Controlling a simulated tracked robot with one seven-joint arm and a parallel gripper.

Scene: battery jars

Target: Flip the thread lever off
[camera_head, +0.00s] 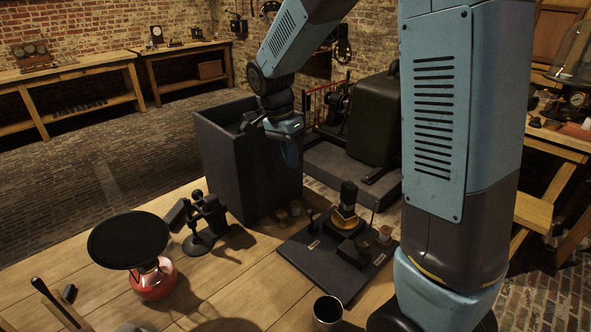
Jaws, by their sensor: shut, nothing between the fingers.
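My gripper (291,160) hangs down from my blue arm in the upper middle, in front of a tall dark box. Its fingers look shut, with nothing held. It is above and behind a dark instrument board (317,272) on the wooden bench, clear of it. The board carries a brass disc with a black block (348,196) on top, dark blocks, small spools and pale labels. A short upright lever (311,222) stands at the board's left, and a thin rod (372,222) at its right. I cannot tell which is the thread lever, or its setting.
A black microscope-like instrument (205,222), a round black disc on a red base (128,240) and a dark cup (327,311) stand on the bench. My arm's large blue link covers the right.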

